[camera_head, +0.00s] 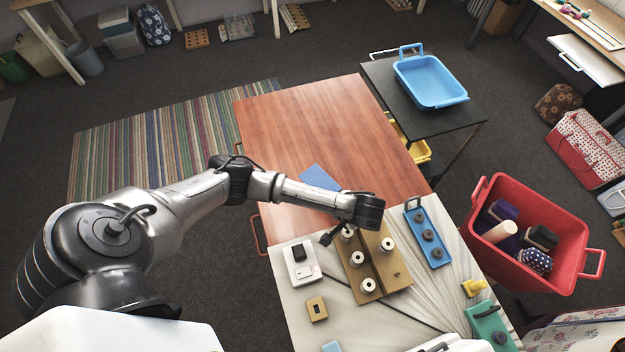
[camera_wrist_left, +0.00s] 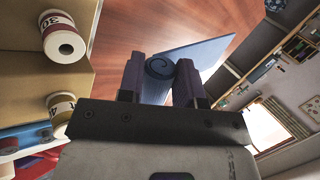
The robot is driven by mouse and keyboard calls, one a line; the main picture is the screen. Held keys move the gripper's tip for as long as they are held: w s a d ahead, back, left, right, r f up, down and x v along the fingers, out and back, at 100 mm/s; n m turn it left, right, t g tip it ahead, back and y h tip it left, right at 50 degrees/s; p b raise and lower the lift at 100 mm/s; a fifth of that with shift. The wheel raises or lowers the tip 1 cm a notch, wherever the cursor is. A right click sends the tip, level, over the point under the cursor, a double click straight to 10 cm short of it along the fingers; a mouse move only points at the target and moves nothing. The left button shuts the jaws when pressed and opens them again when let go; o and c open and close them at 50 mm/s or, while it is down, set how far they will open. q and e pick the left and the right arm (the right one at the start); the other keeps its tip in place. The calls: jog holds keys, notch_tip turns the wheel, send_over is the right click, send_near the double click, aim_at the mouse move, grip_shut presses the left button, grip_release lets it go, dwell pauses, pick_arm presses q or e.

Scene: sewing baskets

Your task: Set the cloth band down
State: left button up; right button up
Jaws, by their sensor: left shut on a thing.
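The cloth band (camera_wrist_left: 160,66) is blue, with one end rolled into a spiral and a flat tail (camera_wrist_left: 205,55) reaching out to the right in the left wrist view. My left gripper (camera_wrist_left: 158,75) is shut on the rolled end, with one dark finger on each side. In the head view a flat blue part of the band (camera_head: 320,178) shows just beyond my left arm, over the reddish wooden table top (camera_head: 310,120); the arm hides the rest of the band and the fingers. I cannot tell whether the band touches the table. My right gripper is not in view.
A brown stand (camera_head: 358,283) with several thread spools is close beside my left wrist. A blue tray (camera_head: 414,220) with dark rings lies to its right. A red crate (camera_head: 485,205) stands at the right. The far wooden table top is clear.

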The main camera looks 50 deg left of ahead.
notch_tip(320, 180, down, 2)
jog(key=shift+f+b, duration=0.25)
jog(key=shift+b, duration=0.4)
pick_arm(q)
jog(key=s+a+f, duration=0.1)
jog(key=a, duration=0.1)
jog(key=s+a+f+p, duration=0.1)
jog(key=s+a+f, duration=0.1)
jog(key=a, duration=0.1)
jog(key=s+a+f, duration=0.1)
jog(key=a+f, duration=0.1)
jog(key=a, duration=0.1)
jog(key=shift+s+f, duration=0.15)
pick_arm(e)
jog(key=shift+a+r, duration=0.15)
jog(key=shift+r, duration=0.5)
pick_arm(q)
jog(key=shift+f, duration=2.05)
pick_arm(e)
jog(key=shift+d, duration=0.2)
pick_arm(q)
jog(key=shift+f, duration=0.1)
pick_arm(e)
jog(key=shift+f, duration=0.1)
